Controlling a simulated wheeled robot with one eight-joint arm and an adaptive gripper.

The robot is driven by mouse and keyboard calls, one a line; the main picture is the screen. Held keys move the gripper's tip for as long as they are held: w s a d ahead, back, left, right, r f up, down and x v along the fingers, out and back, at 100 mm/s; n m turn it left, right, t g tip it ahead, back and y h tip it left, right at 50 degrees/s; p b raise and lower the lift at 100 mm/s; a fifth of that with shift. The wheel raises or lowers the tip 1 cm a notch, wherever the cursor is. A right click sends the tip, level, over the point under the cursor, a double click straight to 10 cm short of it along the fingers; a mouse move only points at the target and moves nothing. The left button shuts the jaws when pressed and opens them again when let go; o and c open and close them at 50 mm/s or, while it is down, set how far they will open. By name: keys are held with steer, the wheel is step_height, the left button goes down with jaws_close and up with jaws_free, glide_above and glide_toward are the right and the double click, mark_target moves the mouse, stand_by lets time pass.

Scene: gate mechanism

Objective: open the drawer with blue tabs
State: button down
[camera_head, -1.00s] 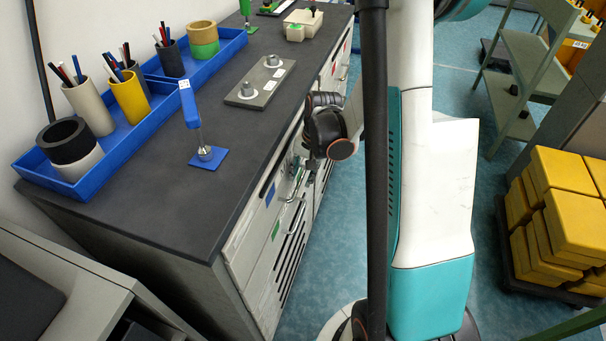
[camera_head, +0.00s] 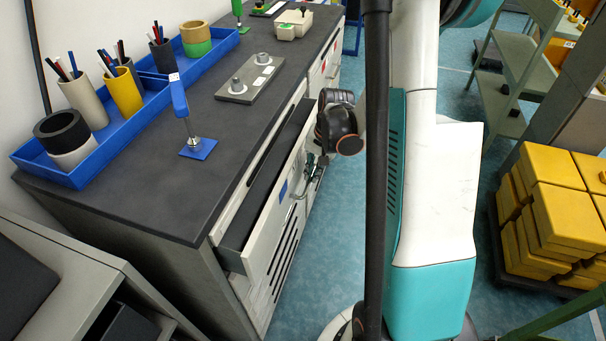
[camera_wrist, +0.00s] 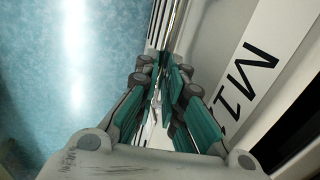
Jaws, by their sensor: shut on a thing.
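The drawer with the blue tab (camera_head: 283,190) is the top one in the near cabinet. It stands partly pulled out, with its dark inside (camera_head: 250,210) showing between its front and the worktop. My gripper (camera_head: 311,170) is at the front of this drawer, shut on its silver handle (camera_head: 297,194). In the wrist view, my gripper's teal fingers (camera_wrist: 165,95) are closed together beside the pale drawer front (camera_wrist: 225,60), which has large black lettering. The grip on the handle is largely hidden by the fingers.
The dark worktop (camera_head: 130,170) holds a blue tray (camera_head: 75,175) of cups, a blue-handled tool on a stand (camera_head: 182,108) and a grey plate with two knobs (camera_head: 250,80). Yellow boxes (camera_head: 565,205) are stacked at the right.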

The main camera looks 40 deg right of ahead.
steer(key=s+d+b, duration=0.1)
steer(key=s+d, duration=1.2)
steer(key=s, duration=0.4)
steer(key=shift+d, duration=0.1)
steer(key=c, duration=1.7)
jaws_free()
steer(key=r, duration=0.4)
steer(key=s+d+r, duration=0.1)
steer(key=r, duration=0.6)
steer(key=shift+s+d+r, duration=0.25)
steer(key=shift+s+r, duration=0.1)
steer(key=shift+s, duration=0.05)
